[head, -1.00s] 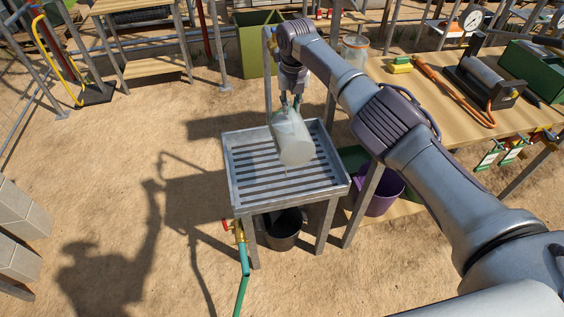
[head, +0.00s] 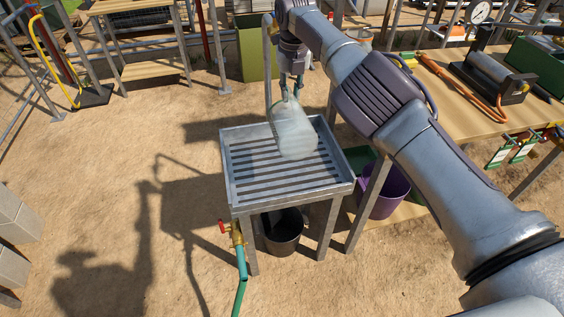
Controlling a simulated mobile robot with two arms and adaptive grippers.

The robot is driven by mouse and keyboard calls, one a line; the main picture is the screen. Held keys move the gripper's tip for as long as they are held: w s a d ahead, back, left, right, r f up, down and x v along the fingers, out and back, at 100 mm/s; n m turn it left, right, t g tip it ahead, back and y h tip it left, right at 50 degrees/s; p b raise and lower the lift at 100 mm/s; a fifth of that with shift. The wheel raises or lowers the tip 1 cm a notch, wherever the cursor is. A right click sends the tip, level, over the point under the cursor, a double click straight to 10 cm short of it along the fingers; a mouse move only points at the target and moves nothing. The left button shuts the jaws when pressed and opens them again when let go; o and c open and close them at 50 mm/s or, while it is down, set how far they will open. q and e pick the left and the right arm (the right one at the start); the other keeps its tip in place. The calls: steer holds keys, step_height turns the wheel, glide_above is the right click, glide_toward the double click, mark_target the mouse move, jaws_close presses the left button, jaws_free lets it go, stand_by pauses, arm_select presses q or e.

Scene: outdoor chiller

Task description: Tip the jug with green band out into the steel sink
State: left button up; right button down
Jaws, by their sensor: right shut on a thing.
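The steel sink (head: 240,189) is a slatted metal tray on legs in the middle of the head view. My right gripper (head: 290,92) is above it, shut on a pale translucent jug (head: 294,133). The jug hangs tilted over the slats, its broad end toward the camera and lower right. No green band can be made out on it, and its mouth is hard to tell. No stream of liquid is clearly visible. My left gripper is not in view.
A wooden workbench (head: 445,108) with tools stands at the right. A black bucket (head: 284,236) is under the sink, and a purple bucket (head: 392,190) is beside it. A green hose (head: 240,280) hangs from a tap at the front left. Sandy ground on the left is open.

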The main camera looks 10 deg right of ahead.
steer(key=shift+s+r, duration=0.15)
steer(key=shift+r, duration=0.35)
steer(key=shift+s+d+r+b, duration=0.1)
steer(key=shift+s+r+b, duration=0.25)
steer(key=shift+s+b, duration=0.1)
steer(key=s+r+p, duration=0.1)
steer(key=s+r, duration=0.1)
steer(key=r, duration=0.1)
steer(key=shift+s+p, duration=0.15)
steer(key=shift+p, duration=0.15)
steer(key=shift+s+d+r+p, duration=0.15)
steer(key=shift+s+r+p, duration=0.9)
steer(key=shift+r+p, duration=0.1)
steer(key=shift+s+r, duration=0.15)
steer(key=shift+s, duration=0.15)
